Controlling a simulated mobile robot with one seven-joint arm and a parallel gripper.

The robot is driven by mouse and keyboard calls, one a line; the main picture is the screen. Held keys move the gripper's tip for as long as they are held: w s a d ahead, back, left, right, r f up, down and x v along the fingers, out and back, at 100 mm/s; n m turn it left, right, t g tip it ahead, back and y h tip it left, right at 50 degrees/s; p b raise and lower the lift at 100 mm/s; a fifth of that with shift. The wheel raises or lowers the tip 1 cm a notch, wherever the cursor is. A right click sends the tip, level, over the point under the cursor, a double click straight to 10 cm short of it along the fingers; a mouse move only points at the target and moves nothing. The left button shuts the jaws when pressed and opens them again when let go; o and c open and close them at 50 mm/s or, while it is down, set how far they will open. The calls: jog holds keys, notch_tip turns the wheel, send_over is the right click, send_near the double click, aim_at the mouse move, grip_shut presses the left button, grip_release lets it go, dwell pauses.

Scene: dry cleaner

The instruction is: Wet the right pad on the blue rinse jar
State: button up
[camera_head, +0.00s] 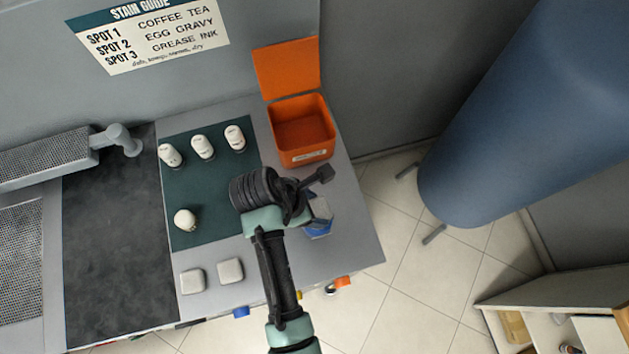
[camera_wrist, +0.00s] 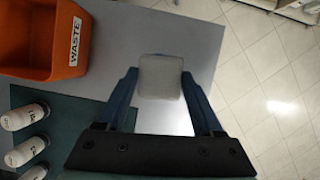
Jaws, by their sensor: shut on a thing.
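My gripper (camera_wrist: 160,88) shows in the wrist view with its two blue fingers on either side of a pale grey square pad (camera_wrist: 160,76), shut on it. In the head view my gripper (camera_head: 318,203) is over the right part of the counter, in front of the orange bin. A blue shape (camera_head: 318,231), which looks like the rinse jar, shows just below it, mostly hidden. I cannot tell whether the pad touches it. The jar is not distinguishable in the wrist view. Two more pale pads, a left one (camera_head: 191,281) and a right one (camera_head: 230,270), lie on the counter's front part.
The open orange waste bin (camera_head: 302,155) stands behind my gripper; it also shows in the wrist view (camera_wrist: 42,62). Several white bottles (camera_head: 203,147) stand on the dark green mat (camera_head: 215,180). The counter's right edge is close to my gripper, with tiled floor beyond.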

aim_at(323, 206)
jog(key=shift+r+p, duration=1.95)
jog(key=shift+p, duration=0.05)
jog(key=shift+f, duration=0.1)
